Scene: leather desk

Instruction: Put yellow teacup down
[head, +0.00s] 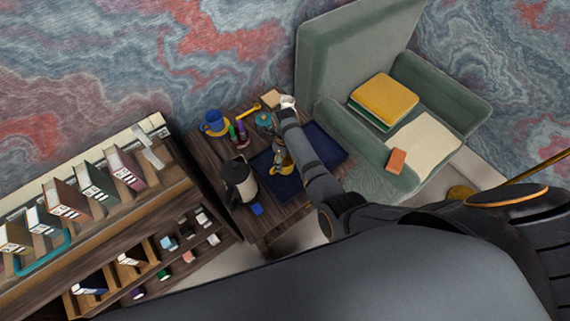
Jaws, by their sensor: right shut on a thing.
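The yellow teacup (284,165) is over the dark blue mat (325,146) on the small wooden table. It is small and partly hidden by my right arm and gripper. My right gripper (279,150) is shut on the teacup, reaching it from above. I cannot tell whether the cup touches the mat. My left gripper is not in view.
A black-and-white kettle (240,183) stands front left of the mat. A blue cup on a yellow saucer (214,123) is at the back left. A blue block (257,209) lies near the front edge. A green armchair (345,60) stands right, a shelf with binders (92,180) left.

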